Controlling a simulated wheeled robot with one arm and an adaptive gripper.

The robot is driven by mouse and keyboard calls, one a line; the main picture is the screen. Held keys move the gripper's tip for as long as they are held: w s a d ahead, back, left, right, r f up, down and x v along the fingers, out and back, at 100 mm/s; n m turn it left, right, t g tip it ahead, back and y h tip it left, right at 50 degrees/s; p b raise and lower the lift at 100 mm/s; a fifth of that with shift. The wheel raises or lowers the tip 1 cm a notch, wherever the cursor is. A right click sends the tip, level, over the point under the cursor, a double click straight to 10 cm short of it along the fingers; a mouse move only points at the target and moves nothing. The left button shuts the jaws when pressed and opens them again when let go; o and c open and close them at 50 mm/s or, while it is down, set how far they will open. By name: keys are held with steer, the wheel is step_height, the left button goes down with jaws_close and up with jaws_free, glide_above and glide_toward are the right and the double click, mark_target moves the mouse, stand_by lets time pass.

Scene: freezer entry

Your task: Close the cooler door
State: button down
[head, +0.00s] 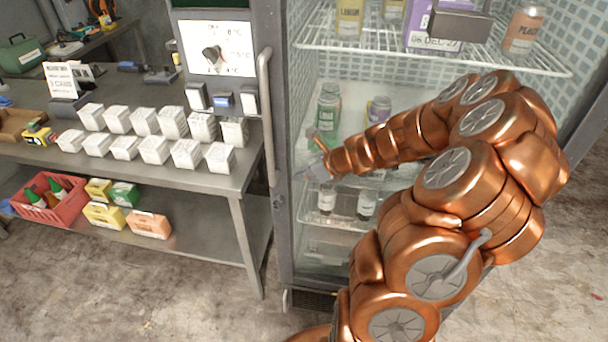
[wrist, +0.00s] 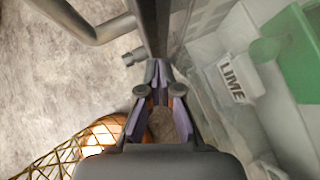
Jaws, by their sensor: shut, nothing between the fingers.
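The cooler (head: 335,100) stands in the middle and right of the head view, with shelves of bottles and jars. A grey upright door frame (head: 272,200) runs down its left, with a long grey handle (head: 265,110) on its outer side. In the wrist view the handle (wrist: 85,30) is at upper left and the dark frame edge (wrist: 152,25) at top centre. I cannot tell how far the door stands open. My gripper (head: 312,172) is shut and empty, just right of the frame; its fingertips (wrist: 158,72) point toward the frame edge. Contact is unclear.
A steel table (head: 190,175) with rows of white boxes (head: 155,150) stands left of the cooler. A red basket (head: 50,205) and small cartons sit on its lower shelf. The floor in front is clear.

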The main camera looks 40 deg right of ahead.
steer(key=s+a+r+b, duration=0.3)
steer(key=s+a+r, duration=0.3)
steer(key=s+a, duration=0.2)
steer(key=shift+r+b, duration=0.3)
steer(key=shift+r, duration=0.05)
stand_by(0.5)
steer(key=shift+a, duration=0.1)
steer(key=s+a+n+g+y, duration=0.1)
steer(key=s+a+n+g, duration=0.2)
steer(key=s+a+n, duration=0.35)
steer(key=s+a+n+g+y, duration=0.1)
steer(key=s+a+n+g, duration=0.25)
steer(key=a+n, duration=0.6)
steer(key=s+d+n+g+h, duration=0.2)
steer(key=s+n, duration=0.5)
steer(key=s+d+n+g+h, duration=0.2)
steer(key=s+n+h, duration=0.1)
steer(key=s+n, duration=0.4)
steer(key=shift+d+f+n+h, duration=0.2)
steer(key=shift+d+n+h, duration=0.15)
steer(key=shift+n, duration=0.45)
